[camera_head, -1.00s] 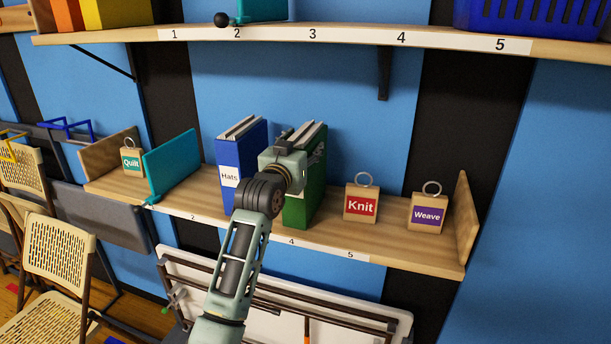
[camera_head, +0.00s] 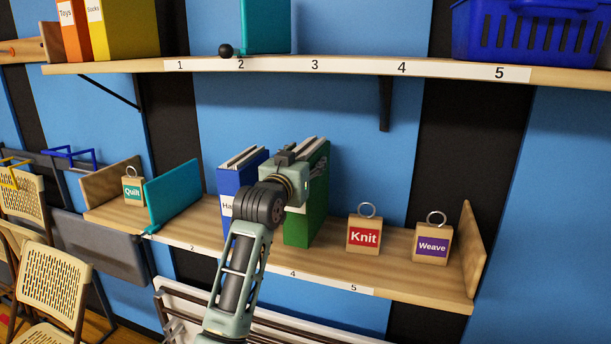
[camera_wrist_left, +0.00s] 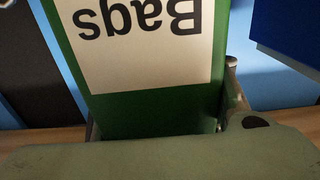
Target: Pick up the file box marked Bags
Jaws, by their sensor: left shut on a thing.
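The green file box (camera_head: 319,195) is upright above the lower shelf, right of the blue Hats box. Its lower edge looks raised a little off the boards. My left gripper (camera_head: 297,180) is shut on its front side and hides its label in the head view. In the left wrist view the green box (camera_wrist_left: 150,112) fills the middle, and its white label (camera_wrist_left: 150,60) reads "Bags" upside down. A finger shows on each side of the box. My right gripper is in neither view.
The blue Hats box (camera_head: 230,182) stands close on the left. A teal divider (camera_head: 172,195) and Quilt tag (camera_head: 132,190) are further left; Knit (camera_head: 364,236) and Weave (camera_head: 432,245) blocks are right. The upper shelf (camera_head: 350,70) runs above.

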